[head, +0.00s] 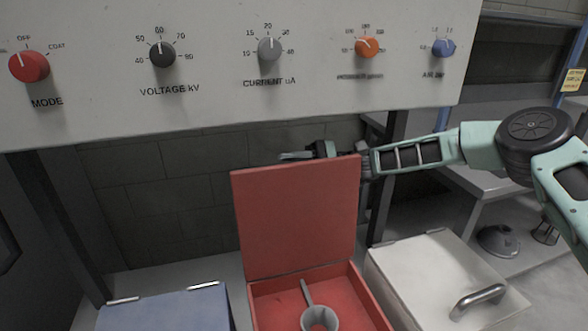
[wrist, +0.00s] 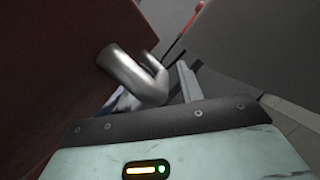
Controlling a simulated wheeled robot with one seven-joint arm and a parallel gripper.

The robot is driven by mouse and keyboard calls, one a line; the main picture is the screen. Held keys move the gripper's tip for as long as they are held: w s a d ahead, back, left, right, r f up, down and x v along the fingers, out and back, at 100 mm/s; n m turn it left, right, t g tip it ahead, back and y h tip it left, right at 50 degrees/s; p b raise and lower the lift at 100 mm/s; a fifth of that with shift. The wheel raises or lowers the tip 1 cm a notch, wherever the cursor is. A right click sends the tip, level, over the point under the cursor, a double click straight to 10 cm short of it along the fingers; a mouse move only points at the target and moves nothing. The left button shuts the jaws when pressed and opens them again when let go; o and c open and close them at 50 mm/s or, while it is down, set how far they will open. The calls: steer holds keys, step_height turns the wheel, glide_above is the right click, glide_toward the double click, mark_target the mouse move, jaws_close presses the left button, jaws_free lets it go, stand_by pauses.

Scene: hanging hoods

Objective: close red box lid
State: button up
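The red box (head: 372,300) stands low in the middle of the head view with its red lid (head: 297,215) raised upright at the back. A grey ring-shaped tool with a handle (head: 319,315) lies inside the box. My gripper (head: 300,155) is behind the lid's top edge, partly hidden by it. In the wrist view the lid's dark red outer face (wrist: 50,70) fills the left side. A metal bar handle (wrist: 130,78) sticks out from it, close to a grey finger (wrist: 188,82). Whether the finger touches the handle is unclear, and the finger gap is not clearly visible.
A blue box (head: 165,312) stands to the left and a white box (head: 440,275) with a metal handle to the right, both with lids down. A panel with several knobs (head: 240,60) hangs above. A grey wall (head: 190,185) is behind.

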jaws_close()
steer(key=shift+s, duration=0.1)
